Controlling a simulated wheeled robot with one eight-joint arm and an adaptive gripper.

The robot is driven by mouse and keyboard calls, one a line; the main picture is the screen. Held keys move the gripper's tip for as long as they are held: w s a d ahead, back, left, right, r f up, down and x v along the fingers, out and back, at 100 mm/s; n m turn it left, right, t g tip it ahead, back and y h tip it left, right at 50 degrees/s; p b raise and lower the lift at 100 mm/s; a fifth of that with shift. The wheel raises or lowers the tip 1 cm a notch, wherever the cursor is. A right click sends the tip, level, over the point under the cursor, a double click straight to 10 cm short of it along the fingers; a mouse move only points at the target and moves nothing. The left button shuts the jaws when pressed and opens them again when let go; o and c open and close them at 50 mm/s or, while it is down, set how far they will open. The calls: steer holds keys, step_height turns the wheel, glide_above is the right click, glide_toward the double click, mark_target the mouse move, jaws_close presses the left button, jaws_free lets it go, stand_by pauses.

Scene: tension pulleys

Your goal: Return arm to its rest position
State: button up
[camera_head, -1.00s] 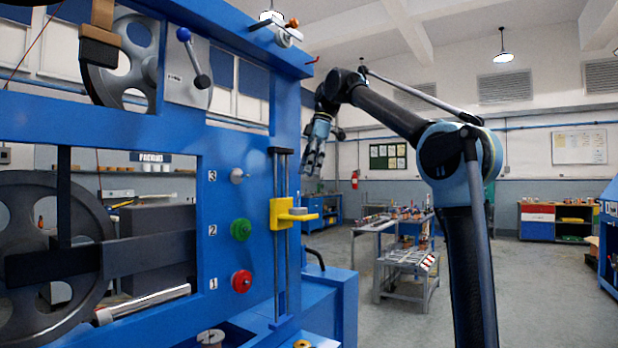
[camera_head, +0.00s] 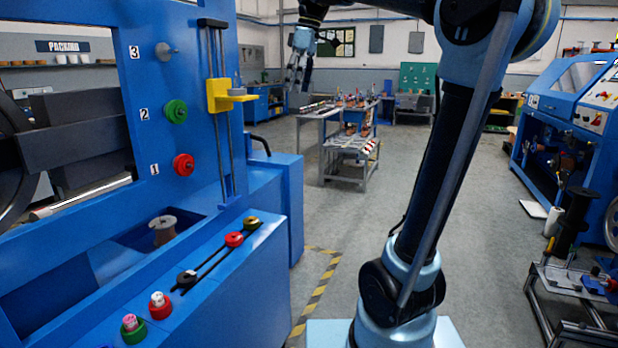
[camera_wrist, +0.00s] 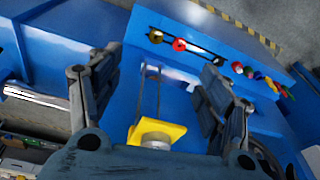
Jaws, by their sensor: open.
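My gripper (camera_head: 301,68) is in the air to the right of the blue machine (camera_head: 185,45) in the head view, fingers hanging down and apart. In the wrist view my gripper (camera_wrist: 158,88) is open, with nothing between its fingers. The yellow bracket (camera_head: 222,96) sits on two vertical rods on the machine; it also shows beyond my fingers in the wrist view (camera_wrist: 172,132). A green pulley (camera_head: 176,112) is on peg 2 and a red pulley (camera_head: 183,164) is on peg 1. Peg 3 (camera_head: 166,50) carries no coloured pulley.
Several small pulleys lie on the machine's front ledge (camera_head: 225,270), some on a dark rack. A grey workbench (camera_head: 345,150) stands behind, and another blue machine (camera_head: 575,110) is at the right. Open floor (camera_head: 310,215) lies between.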

steer(key=s+d+f+m, duration=0.5)
steer(key=s+d+f, duration=0.2)
steer(key=f, duration=0.7)
steer(key=s+d+f+m+t+h, duration=0.1)
steer(key=s+d+f+m, duration=0.4)
steer(key=f, duration=0.9)
steer(key=s+d+f+m+t+h, duration=0.1)
steer(key=s+d+f+m, duration=0.4)
steer(key=s+d+f, duration=0.5)
step_height(320, 180, down, 5)
steer(key=shift+s+d+f, duration=0.1)
steer(key=shift+s+d, duration=0.1)
steer(key=shift+s, duration=0.05)
steer(key=shift+w+f, duration=0.15)
steer(key=shift+w, duration=0.3)
